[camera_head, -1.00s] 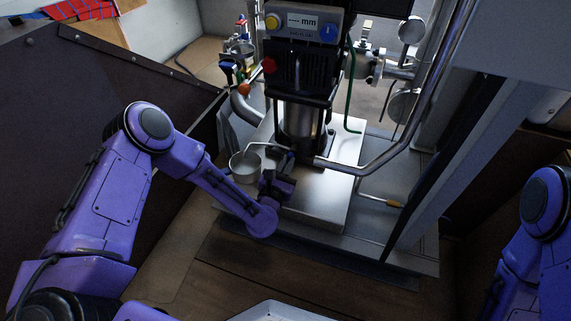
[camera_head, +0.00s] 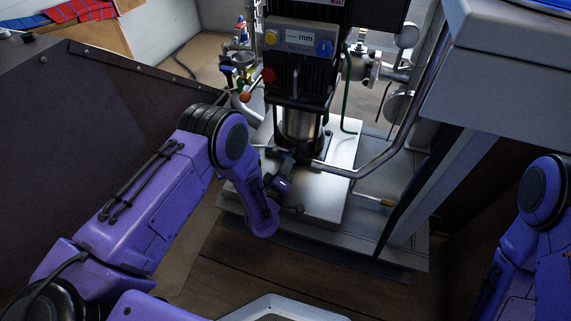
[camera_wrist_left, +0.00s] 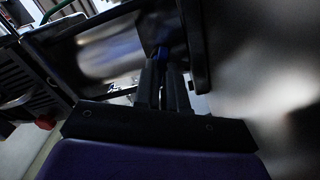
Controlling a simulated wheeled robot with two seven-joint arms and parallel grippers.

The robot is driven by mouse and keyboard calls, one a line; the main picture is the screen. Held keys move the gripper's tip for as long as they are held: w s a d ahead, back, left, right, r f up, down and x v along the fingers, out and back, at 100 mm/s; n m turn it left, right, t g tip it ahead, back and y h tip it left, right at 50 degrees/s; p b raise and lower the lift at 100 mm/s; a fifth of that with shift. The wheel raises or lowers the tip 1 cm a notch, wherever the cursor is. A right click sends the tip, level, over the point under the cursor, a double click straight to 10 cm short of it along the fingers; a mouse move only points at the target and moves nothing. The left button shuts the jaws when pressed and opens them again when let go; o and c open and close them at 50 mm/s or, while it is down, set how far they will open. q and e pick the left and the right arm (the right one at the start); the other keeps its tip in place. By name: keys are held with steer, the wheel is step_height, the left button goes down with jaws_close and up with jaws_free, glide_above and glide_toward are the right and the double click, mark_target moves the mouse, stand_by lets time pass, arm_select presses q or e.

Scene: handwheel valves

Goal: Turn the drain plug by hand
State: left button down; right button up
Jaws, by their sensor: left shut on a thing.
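The drain plug seems to be the small blue part (camera_wrist_left: 160,53) at my left fingertips in the left wrist view; most of it is hidden by the fingers. In the head view I cannot make it out. My left gripper (camera_head: 284,160) is at the foot of the steel pump (camera_head: 300,123), low at its front. In the left wrist view the two dark fingers are close together, shut on the blue part. My right arm shows at the right edge of the head view, but its gripper is out of the picture.
A bent steel pipe (camera_head: 385,157) runs up to the right of the gripper. The pump stands on a bright metal plate (camera_head: 322,197). A thin rod with a tan handle (camera_head: 386,203) lies to the right. A dark panel (camera_head: 90,100) stands at left. Wooden floor (camera_head: 245,262) is clear in front.

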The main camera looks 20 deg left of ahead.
arm_select(q)
steer(key=c, duration=1.3)
jaws_free()
steer(key=shift+o, duration=0.2)
steer(key=shift+s+p, duration=0.45)
steer(key=shift+s, duration=0.55)
steer(key=shift+s, duration=0.1)
